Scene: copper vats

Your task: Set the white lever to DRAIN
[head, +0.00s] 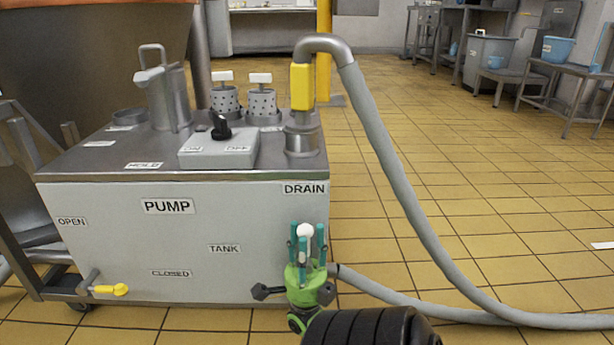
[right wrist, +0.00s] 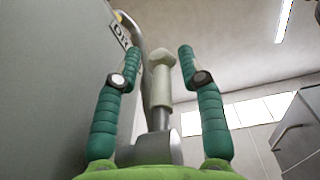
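The white lever (head: 305,231) is on the right part of the pump cabinet's front (head: 120,235). It points up toward the DRAIN label (head: 304,189); the TANK label (head: 223,248) is to its left. In the right wrist view the lever's pale handle (right wrist: 160,82) stands on a grey stem, with the DRAIN label (right wrist: 120,36) beyond its tip. My right gripper (head: 307,229) is open, with its teal fingers on either side of the handle. In the right wrist view a gap shows on both sides of the handle. The lever's base is mostly hidden by the gripper. My left gripper is not in view.
A grey hose (head: 395,190) arches from the cabinet's top down to the floor at right. A yellow-handled lever (head: 108,290) sits at the cabinet's lower left. A black knob (head: 220,127) is on top. The tiled floor at right is mostly free.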

